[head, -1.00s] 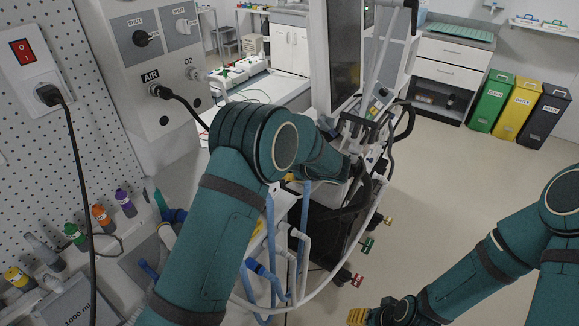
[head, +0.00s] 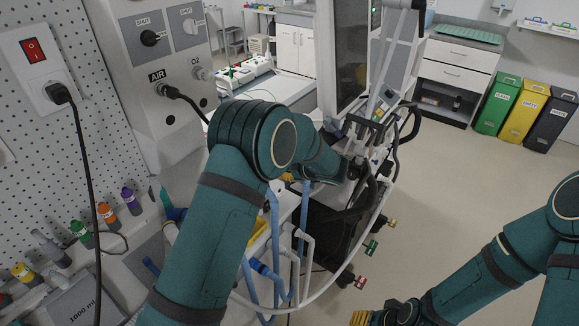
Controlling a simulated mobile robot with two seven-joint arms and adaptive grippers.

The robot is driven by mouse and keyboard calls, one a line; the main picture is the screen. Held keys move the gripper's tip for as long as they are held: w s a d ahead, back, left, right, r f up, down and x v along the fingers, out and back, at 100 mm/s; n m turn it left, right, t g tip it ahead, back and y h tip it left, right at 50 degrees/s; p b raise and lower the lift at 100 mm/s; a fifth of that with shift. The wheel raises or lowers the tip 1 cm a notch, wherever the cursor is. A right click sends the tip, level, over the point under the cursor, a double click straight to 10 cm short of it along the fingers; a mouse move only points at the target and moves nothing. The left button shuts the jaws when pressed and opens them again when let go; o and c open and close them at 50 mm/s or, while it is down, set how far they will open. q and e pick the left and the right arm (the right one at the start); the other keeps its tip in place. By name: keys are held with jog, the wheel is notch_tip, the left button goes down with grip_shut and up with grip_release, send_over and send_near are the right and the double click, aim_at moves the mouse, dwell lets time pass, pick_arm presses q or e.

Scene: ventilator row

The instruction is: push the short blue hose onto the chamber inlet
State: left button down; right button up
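Blue hoses (head: 274,222) hang on the ventilator cart below my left forearm, beside white tubes. A short blue piece (head: 264,269) sits lower, near the white tube ends. I cannot tell which is the short blue hose, and I cannot make out the chamber inlet. My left arm crosses the middle and covers much of the cart's near side. A small yellow patch (head: 287,178) under it may be its fingertip; the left gripper is mostly hidden, so its hold cannot be seen. My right gripper (head: 360,318) is at the bottom edge, partly cut off, over the floor, away from the hoses.
The ventilator (head: 350,60) stands behind my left arm with a white rail curving around its cart. On the left are a gas panel (head: 160,70) with a black AIR hose (head: 188,101) and small coloured bottles (head: 107,213). The floor at right is clear, with bins (head: 525,112) farther back.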

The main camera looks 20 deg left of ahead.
pick_arm(q)
jog(key=shift+a+r, duration=0.1)
jog(key=shift+a, duration=0.45)
dwell(0.9)
jog(key=c, duration=0.7)
grip_release()
jog(key=shift+a, duration=0.1)
jog(key=shift+c, duration=0.2)
